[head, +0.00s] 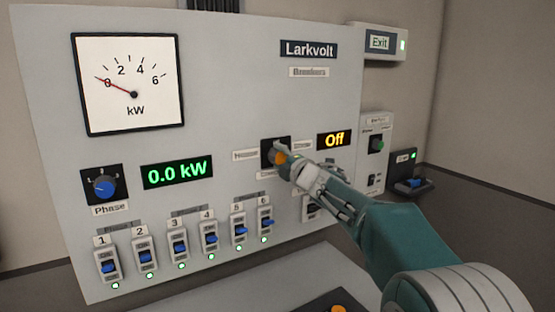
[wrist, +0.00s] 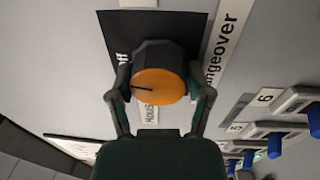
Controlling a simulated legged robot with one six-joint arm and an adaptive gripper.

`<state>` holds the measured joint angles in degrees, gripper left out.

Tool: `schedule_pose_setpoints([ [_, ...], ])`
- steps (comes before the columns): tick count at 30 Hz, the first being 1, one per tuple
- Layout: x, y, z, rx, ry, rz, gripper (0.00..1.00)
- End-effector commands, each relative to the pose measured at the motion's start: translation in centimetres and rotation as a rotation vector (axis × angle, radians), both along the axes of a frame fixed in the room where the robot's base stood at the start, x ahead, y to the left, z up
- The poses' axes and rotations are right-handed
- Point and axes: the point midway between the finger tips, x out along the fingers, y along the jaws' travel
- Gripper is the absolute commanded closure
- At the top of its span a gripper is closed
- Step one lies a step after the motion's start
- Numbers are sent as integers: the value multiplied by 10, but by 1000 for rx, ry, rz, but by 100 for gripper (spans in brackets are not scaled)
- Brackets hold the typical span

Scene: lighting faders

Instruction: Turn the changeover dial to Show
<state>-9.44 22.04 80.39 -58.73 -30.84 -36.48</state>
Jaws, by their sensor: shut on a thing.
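The changeover dial (wrist: 158,80) has an orange face with a dark pointer line and a black grip. It sits on a dark square plate (wrist: 183,25) with a label ending in "angeover" beside it. In the wrist view my gripper (wrist: 160,92) is shut on the dial, one finger on each side. In the head view my gripper (head: 287,160) covers most of the dial (head: 278,157). The display (head: 334,139) to its right reads "Off" in amber. The small labels around the dial are too blurred or hidden to read fully in the head view.
The grey panel (head: 230,90) carries a kW meter (head: 130,85), a Phase dial (head: 104,186) and a green "0.0 kW" display (head: 178,173). Several blue-lever switches (head: 179,248) line its bottom, near my arm.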

Motion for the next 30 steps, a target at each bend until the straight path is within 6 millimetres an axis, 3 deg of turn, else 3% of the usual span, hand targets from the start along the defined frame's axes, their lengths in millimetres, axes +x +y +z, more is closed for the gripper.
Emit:
schedule_pose_setpoints([
  [18,2,-5,-7,469,330,-14,83],
  [30,2,-3,-8,661,461,-14,82],
])
